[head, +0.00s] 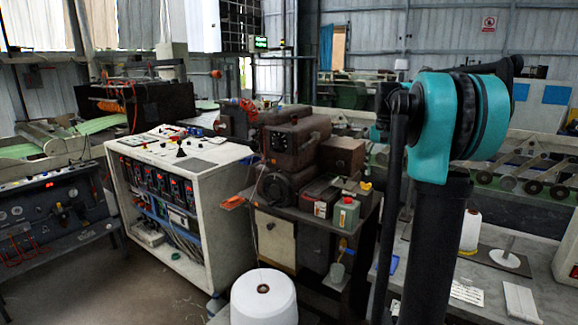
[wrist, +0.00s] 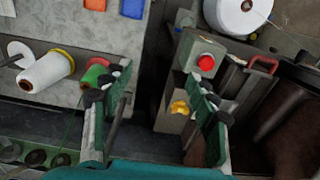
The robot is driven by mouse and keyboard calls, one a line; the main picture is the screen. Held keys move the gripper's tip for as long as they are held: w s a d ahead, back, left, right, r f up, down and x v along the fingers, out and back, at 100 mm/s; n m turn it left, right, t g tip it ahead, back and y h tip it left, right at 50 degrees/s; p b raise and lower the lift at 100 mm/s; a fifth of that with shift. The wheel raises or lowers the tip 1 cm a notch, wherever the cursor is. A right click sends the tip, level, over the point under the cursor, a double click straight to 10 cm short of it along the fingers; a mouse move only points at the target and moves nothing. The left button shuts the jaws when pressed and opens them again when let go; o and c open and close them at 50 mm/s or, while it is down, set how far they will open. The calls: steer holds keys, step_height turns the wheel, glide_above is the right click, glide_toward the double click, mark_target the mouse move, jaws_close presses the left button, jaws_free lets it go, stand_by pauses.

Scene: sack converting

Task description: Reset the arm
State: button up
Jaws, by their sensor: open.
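My arm stands upright on the right of the head view, with a teal and black joint (head: 457,120) at its top. My gripper does not show clearly in the head view. In the wrist view my gripper (wrist: 160,75) has its two green and black fingers spread wide apart. Nothing is held between them. Below and beyond the right finger is a green container with a red cap (wrist: 206,62). Near the left finger is a green and red spool (wrist: 95,76), partly hidden by the finger.
A white control cabinet (head: 156,205) and a machine bench (head: 278,236) stand to the left of my arm. A large white thread cone (head: 264,299) is in front. A grey table (head: 540,270) on the right carries a white cone (head: 470,231). Bare floor shows at front left.

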steer(key=s+a+f+n+t, duration=0.2)
steer(key=s+a+f, duration=0.3)
steer(key=s+f, duration=0.9)
steer(key=s+a+f+n+t, duration=0.2)
steer(key=s+a+f+n, duration=0.2)
steer(key=s+f, duration=0.9)
steer(key=s+a, duration=0.2)
steer(key=s, duration=0.1)
steer(key=shift+a+f+n, duration=0.2)
steer(key=shift+f+n, duration=0.1)
steer(key=shift+f, duration=0.05)
